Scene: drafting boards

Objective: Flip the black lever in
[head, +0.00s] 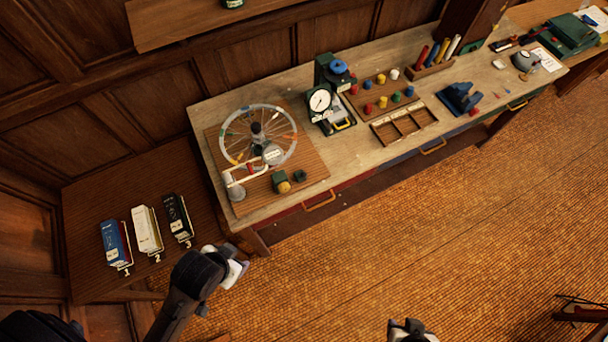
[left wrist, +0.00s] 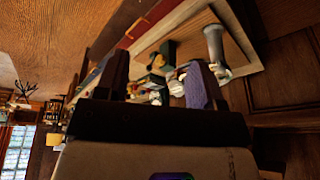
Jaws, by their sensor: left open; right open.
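A black upright box or binder (head: 177,216) stands on the brown wooden stand at the left in the head view, rightmost of three. A pale metal loop or lever sits at its front; its exact position is too small to tell. My left gripper (head: 236,270) is below and right of the black box, apart from it, over the floor in front of the stand. In the left wrist view its two fingers (left wrist: 155,80) are apart with nothing held. My right gripper (head: 408,329) is at the bottom edge, partly cut off, open, far from the boxes.
A white box (head: 147,230) and a blue box (head: 115,243) stand left of the black one. A long workbench (head: 350,155) holds a spoked wheel (head: 258,137), a dial gauge (head: 320,101) and coloured pegs.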

